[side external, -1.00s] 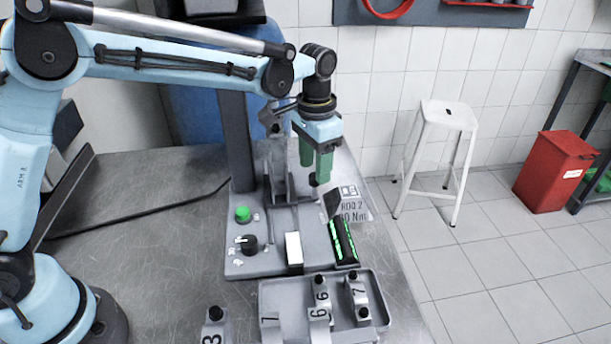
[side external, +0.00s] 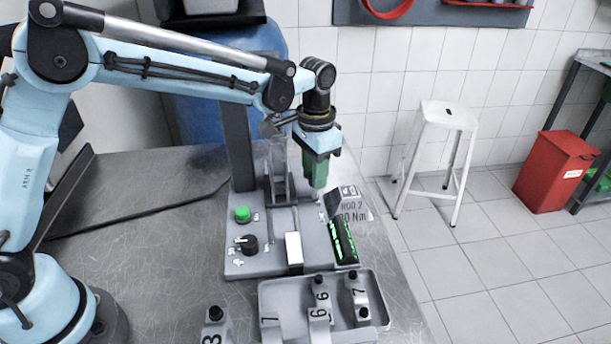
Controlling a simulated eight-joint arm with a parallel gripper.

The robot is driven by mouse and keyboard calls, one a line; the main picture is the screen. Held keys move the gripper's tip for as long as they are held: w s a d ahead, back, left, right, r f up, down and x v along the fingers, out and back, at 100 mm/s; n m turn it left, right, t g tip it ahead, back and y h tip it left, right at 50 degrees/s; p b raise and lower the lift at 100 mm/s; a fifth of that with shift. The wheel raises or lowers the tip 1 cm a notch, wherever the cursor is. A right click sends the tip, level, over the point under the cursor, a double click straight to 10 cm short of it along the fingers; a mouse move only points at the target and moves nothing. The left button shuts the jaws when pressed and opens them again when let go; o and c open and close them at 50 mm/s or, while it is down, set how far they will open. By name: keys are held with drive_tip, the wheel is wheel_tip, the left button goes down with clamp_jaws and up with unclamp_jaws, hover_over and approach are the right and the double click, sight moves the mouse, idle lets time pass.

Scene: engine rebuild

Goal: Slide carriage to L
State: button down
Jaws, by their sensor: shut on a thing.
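My gripper (side external: 317,184) points down at the back right of the grey fixture (side external: 262,262). Its green fingers are shut on a small dark knob, which they now hide; I take it for the carriage's knob. The carriage body and any L mark are too small or hidden to make out. A thin rail or slot (side external: 292,205) runs across the fixture to the left of the fingers.
On the fixture are a green button (side external: 242,214), a black rotary knob (side external: 247,244), a white block (side external: 294,248) and a lit display (side external: 343,240). An upright post (side external: 238,140) stands behind left.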

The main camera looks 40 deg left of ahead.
drive_tip(key=shift+w+a, duration=1.25)
drive_tip(key=shift+w, duration=0.05)
drive_tip(key=c, duration=0.9)
unclamp_jaws()
wheel_tip(320, 180, up, 12)
drive_tip(key=shift+r, duration=0.1)
